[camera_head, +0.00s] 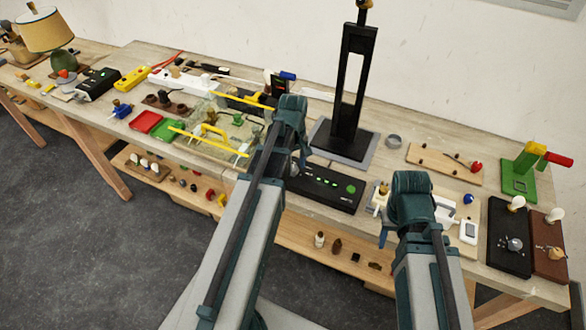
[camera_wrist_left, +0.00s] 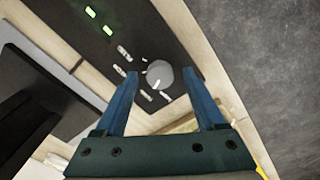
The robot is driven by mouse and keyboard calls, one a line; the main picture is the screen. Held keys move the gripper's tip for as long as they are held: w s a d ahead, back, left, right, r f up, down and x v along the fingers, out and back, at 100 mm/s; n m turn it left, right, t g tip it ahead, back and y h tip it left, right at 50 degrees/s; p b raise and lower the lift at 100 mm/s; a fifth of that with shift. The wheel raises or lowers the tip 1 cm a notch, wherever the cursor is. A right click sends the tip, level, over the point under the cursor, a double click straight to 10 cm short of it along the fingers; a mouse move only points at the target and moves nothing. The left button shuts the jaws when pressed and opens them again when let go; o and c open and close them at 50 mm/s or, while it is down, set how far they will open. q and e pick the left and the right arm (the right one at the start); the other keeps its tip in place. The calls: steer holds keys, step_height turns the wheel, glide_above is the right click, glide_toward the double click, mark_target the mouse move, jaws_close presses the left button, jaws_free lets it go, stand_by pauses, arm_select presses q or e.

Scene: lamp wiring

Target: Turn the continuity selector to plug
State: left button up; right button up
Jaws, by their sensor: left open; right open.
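The dark continuity panel (camera_head: 325,190) lies on the bench, with green lights and a green button near its right end. In the left wrist view, the panel (camera_wrist_left: 75,45) carries a round grey selector knob (camera_wrist_left: 160,72) with a white pointer mark and small white labels around it, too small to read. My left gripper (camera_wrist_left: 161,76) is open, its blue fingers on either side of the knob; contact cannot be told. My right gripper (camera_head: 388,228) is open over the bench, right of the panel.
A tall black stand (camera_head: 352,100) on a grey base rises behind the panel. A white power strip (camera_head: 185,82), red tray (camera_head: 145,121) and green tray (camera_head: 168,126) are to the left. A wooden board (camera_head: 445,163) and dark bulb-holder boards (camera_head: 508,240) are to the right.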

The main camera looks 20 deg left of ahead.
arm_select(q)
jaws_close()
stand_by(0.3)
steer(key=m, duration=0.4)
steer(key=shift+m, duration=0.4)
steer(key=m, duration=0.4)
steer(key=shift+m, duration=0.3)
steer(key=m, duration=0.4)
steer(key=shift+m, duration=2.4)
